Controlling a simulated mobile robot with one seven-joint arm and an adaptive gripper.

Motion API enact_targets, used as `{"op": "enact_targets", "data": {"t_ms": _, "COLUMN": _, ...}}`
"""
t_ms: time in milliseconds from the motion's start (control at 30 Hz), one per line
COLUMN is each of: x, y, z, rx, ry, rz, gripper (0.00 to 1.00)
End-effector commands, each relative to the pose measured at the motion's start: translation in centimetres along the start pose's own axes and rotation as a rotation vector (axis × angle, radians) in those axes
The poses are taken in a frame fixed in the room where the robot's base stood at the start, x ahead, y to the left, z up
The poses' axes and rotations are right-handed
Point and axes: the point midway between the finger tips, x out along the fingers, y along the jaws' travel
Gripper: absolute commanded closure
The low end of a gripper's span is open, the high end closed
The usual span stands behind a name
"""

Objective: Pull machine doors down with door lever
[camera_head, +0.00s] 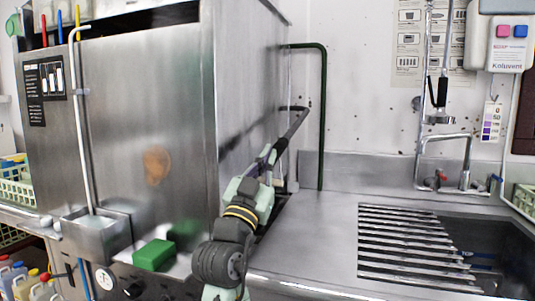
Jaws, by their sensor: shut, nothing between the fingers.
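The machine (150,110) is a tall steel box on the left, with a dark gap along the top of its front panel. A dark bar that looks like the door lever (294,125) sticks out from its right side and slopes toward me. My gripper (268,157) is at the near, lower end of this bar, beside the machine's right wall. It is shut with nothing held. It is small and overlaps the bar in the picture, so I cannot tell whether they touch.
A steel counter (310,230) with a slatted rack (405,245) and a sink (500,255) lies right. A dark green pipe (323,120) stands behind the lever. A green block (154,255) sits at the machine's front, beside a small steel box (97,237). A faucet (465,160) stands at the back.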

Motion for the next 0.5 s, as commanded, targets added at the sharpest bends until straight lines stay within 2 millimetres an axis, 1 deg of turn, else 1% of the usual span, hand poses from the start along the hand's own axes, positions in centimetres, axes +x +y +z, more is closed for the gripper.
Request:
{"op": "enact_targets", "data": {"t_ms": 33, "x": -1.0, "y": 0.4, "z": 2.4, "rx": -0.002, "ry": -0.010, "rz": 0.001, "gripper": 1.00}}
{"op": "enact_targets", "data": {"t_ms": 200, "x": -2.2, "y": 1.0, "z": 5.4, "rx": -0.002, "ry": -0.009, "rz": 0.001, "gripper": 1.00}}
{"op": "enact_targets", "data": {"t_ms": 333, "x": -2.7, "y": 1.3, "z": 6.7, "rx": -0.001, "ry": -0.006, "rz": 0.000, "gripper": 1.00}}
{"op": "enact_targets", "data": {"t_ms": 500, "x": -2.7, "y": 1.4, "z": 6.8, "rx": 0.000, "ry": -0.003, "rz": 0.000, "gripper": 1.00}}
